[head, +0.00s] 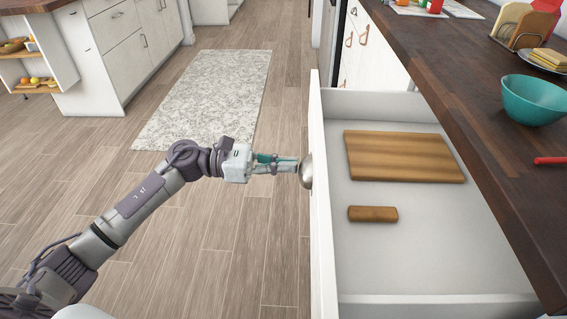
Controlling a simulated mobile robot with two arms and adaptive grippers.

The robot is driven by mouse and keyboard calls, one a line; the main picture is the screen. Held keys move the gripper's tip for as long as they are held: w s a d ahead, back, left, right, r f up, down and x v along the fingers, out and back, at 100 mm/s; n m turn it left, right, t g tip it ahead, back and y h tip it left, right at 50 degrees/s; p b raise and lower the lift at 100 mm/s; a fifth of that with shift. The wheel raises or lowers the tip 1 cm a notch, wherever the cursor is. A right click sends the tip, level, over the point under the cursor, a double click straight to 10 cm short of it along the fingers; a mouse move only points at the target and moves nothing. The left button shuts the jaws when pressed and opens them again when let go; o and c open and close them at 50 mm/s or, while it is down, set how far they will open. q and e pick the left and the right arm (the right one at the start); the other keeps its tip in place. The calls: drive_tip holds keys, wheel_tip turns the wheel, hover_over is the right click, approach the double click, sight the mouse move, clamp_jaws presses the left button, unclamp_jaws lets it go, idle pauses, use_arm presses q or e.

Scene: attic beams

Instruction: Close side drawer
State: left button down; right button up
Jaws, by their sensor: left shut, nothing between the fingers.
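The side drawer (365,235) is pulled out from under the wooden counter on the right. Its white front panel (322,240) faces left and carries a round metal handle (306,171). Inside the drawer lie a wooden cutting board (400,157) and a small brown wooden block (373,214). My left gripper (296,165) reaches in from the left, shut with nothing held, its fingertips at the handle on the outer side of the front. I cannot tell whether they touch it. My right gripper is not in view.
The dark wooden counter (450,75) overhangs the drawer, with a teal bowl (534,99), a red utensil (550,160) and a plate of bread slices (548,61) on it. A grey rug (210,95) lies on the open wood floor. White cabinets (125,45) stand at the back left.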

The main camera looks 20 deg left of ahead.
use_arm(q)
drive_tip(key=b, duration=0.2)
hover_over(411, 186)
drive_tip(key=shift+s+a, duration=0.2)
drive_tip(key=shift+a, duration=0.25)
drive_tip(key=shift+w+d, duration=0.2)
drive_tip(key=shift+d, duration=0.3)
drive_tip(key=shift+r, duration=0.2)
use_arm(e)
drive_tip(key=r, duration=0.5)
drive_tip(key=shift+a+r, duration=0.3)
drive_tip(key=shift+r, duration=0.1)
